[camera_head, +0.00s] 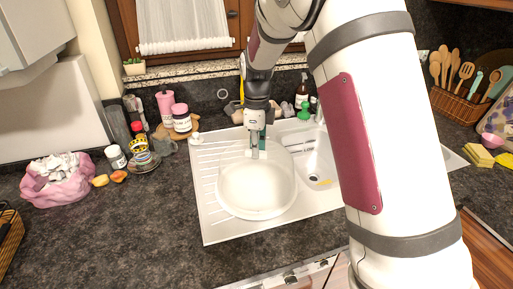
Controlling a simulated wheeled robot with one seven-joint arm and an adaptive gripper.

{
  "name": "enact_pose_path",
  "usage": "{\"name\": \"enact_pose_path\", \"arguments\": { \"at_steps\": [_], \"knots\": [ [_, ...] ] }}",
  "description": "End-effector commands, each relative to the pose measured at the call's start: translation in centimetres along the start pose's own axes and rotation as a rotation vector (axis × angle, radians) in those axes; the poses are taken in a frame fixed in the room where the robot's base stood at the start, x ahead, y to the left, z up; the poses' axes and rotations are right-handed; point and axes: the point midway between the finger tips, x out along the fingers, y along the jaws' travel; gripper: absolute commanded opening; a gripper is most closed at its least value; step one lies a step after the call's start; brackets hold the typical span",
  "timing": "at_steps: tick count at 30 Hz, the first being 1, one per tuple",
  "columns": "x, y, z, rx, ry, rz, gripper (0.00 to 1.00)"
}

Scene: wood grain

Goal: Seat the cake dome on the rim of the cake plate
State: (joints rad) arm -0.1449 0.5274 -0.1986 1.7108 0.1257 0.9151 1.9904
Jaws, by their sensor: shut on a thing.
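The cake dome (270,166), pale and see-through, is at the drainboard beside the sink basin. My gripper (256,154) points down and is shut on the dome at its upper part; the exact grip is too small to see. The cake plate (254,203), white and round, shows below and through the dome, on the drainboard. The two outlines overlap, and I cannot tell whether the dome's edge touches the plate's rim or hangs above it.
The sink basin (318,167) lies to the right, partly behind my arm. Jars, including a pink-lidded one (181,118), stand at the back left. A pink bag (60,180) and fruit lie at the left. The dark counter (140,240) is clear at the front left.

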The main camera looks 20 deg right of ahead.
Motion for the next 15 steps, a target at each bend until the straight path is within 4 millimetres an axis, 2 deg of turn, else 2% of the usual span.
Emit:
{"name": "enact_pose_path", "arguments": {
  "at_steps": [15],
  "knots": [
    [1.1,0.0,0.0,0.000,0.000,0.001,0.00]
  ]
}}
